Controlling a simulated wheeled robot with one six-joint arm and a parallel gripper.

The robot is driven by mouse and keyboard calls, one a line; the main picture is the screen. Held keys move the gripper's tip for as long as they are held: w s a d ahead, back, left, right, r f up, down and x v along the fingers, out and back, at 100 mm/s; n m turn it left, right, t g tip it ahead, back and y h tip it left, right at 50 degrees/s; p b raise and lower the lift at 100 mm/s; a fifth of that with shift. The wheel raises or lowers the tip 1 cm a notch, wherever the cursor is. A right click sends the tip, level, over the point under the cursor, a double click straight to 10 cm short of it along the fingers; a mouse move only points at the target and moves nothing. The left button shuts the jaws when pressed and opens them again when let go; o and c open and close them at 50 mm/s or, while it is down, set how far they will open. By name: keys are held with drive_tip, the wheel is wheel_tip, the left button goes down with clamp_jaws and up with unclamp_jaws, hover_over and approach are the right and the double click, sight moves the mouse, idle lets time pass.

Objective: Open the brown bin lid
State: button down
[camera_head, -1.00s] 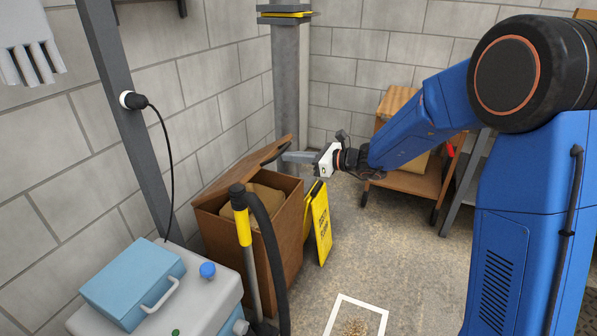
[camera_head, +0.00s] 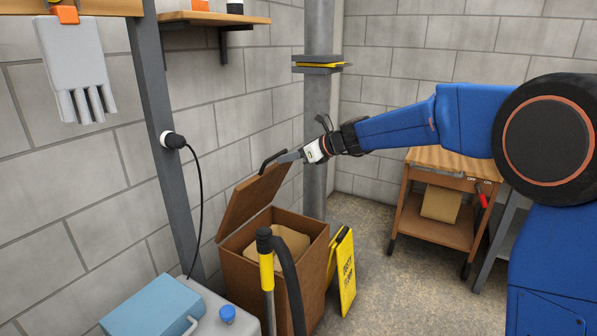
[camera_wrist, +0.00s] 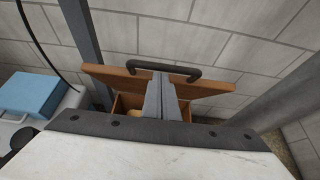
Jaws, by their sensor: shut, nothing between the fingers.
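The brown bin (camera_head: 240,272) stands by the left wall with a tan bundle (camera_head: 288,247) inside. Its brown lid (camera_head: 248,200) is raised and tilted up toward the wall, with a dark bar handle (camera_head: 270,160) at its upper edge. My gripper (camera_head: 282,158) is shut and empty, its fingers at the handle end of the lid. In the wrist view the shut fingers (camera_wrist: 162,84) reach over the open bin to the lid (camera_wrist: 210,88) and its handle (camera_wrist: 165,69). Whether the fingertips touch them I cannot tell.
A yellow floor sign (camera_head: 345,272) leans beside the bin's right side. A yellow-and-black upright handle (camera_head: 266,262) stands in front. A grey column (camera_head: 318,120) rises behind. A wooden cart (camera_head: 440,205) is at right, with open floor before it.

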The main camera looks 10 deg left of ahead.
drive_tip(key=w+a+r, duration=0.2)
drive_tip(key=a+r, duration=0.1)
drive_tip(key=a, duration=0.4)
drive_tip(key=w+a+r, duration=0.3)
drive_tip(key=a, duration=0.5)
drive_tip(key=shift+w+a, duration=0.25)
drive_tip(key=shift+w, duration=0.05)
